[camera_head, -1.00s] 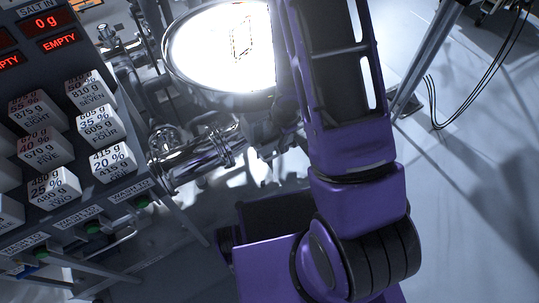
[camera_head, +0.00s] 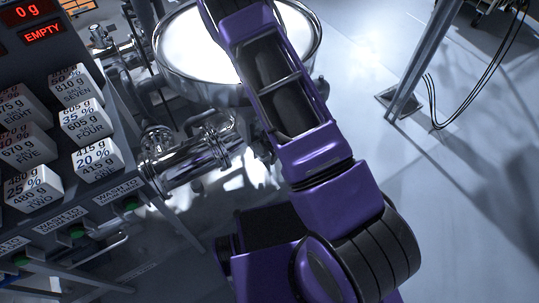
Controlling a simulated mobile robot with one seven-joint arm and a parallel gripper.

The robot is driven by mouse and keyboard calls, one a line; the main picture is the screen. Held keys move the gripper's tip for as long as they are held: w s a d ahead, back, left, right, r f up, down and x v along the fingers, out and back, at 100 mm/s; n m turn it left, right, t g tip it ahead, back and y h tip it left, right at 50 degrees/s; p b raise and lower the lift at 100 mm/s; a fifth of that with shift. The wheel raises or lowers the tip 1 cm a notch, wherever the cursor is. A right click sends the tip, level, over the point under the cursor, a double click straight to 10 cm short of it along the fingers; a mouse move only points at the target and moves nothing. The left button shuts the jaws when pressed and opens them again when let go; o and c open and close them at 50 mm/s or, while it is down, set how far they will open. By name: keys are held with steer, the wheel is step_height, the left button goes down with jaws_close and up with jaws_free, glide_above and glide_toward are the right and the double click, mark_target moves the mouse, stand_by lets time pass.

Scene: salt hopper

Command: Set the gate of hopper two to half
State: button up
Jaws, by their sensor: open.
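My purple arm rises from the bottom centre and leaves the top edge of the picture; my gripper is out of view. No hopper gate can be made out, and I cannot tell which part belongs to hopper two. A white block marked TWO (camera_head: 34,190) sits at the lower left of a dark panel, with 25 % on it. Above the blocks, a red display reads 0 g (camera_head: 27,12) and another reads EMPTY (camera_head: 42,33).
A round steel vessel (camera_head: 178,82) with a glaring white top stands behind my arm. Steel pipework (camera_head: 185,165) runs between it and the panel. Several labelled white blocks (camera_head: 97,160) fill the panel. A metal post (camera_head: 424,62) stands right; open floor (camera_head: 470,200) lies beside it.

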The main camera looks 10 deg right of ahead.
jaws_close()
stand_by(1.4)
